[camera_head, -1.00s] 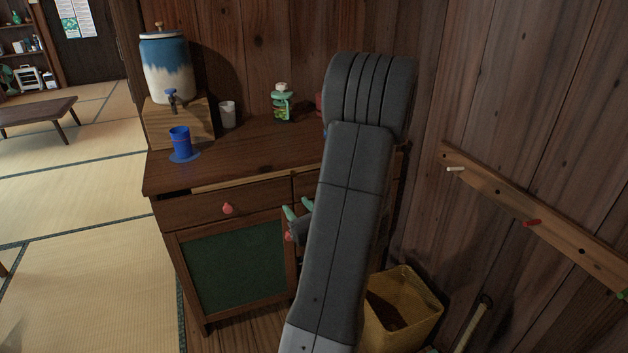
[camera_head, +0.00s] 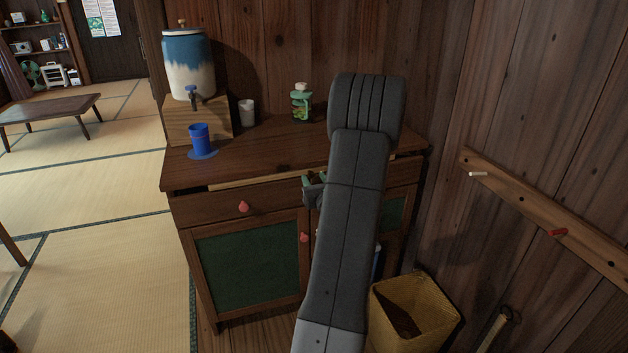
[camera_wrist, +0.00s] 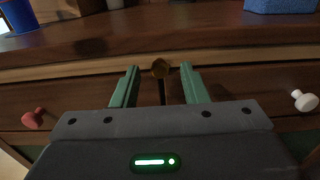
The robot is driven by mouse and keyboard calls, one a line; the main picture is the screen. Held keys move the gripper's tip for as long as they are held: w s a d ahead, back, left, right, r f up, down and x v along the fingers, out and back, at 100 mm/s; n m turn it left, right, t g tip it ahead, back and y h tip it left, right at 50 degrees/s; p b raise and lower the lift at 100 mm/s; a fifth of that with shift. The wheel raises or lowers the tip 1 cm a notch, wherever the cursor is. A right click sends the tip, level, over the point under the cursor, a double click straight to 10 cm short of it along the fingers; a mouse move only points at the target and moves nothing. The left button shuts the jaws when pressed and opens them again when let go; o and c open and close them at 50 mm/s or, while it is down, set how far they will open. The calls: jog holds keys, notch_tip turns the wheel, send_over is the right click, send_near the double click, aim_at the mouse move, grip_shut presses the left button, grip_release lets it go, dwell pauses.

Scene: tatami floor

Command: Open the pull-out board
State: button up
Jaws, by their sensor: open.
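The pull-out board (camera_head: 262,176) is a pale wooden strip just under the cabinet's dark top. My gripper (camera_head: 314,181) is at the cabinet front, level with the board, partly hidden by my arm. In the wrist view my gripper (camera_wrist: 159,69) is open, with one green fingertip on each side of the knob. I cannot tell whether the tips reach around it or stop short.
Below the board are drawers with a red knob (camera_wrist: 33,118) and a white knob (camera_wrist: 304,100). A blue cup (camera_head: 200,135), a water dispenser (camera_head: 189,62), a white cup (camera_head: 246,112) and a green bottle (camera_head: 301,103) stand on top. A yellow bin (camera_head: 440,325) stands right of the cabinet.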

jog(key=shift+w+a, duration=0.2)
jog(key=shift+w, duration=0.25)
jog(key=shift+c, duration=0.2)
grip_shut()
jog(key=shift+d, duration=0.1)
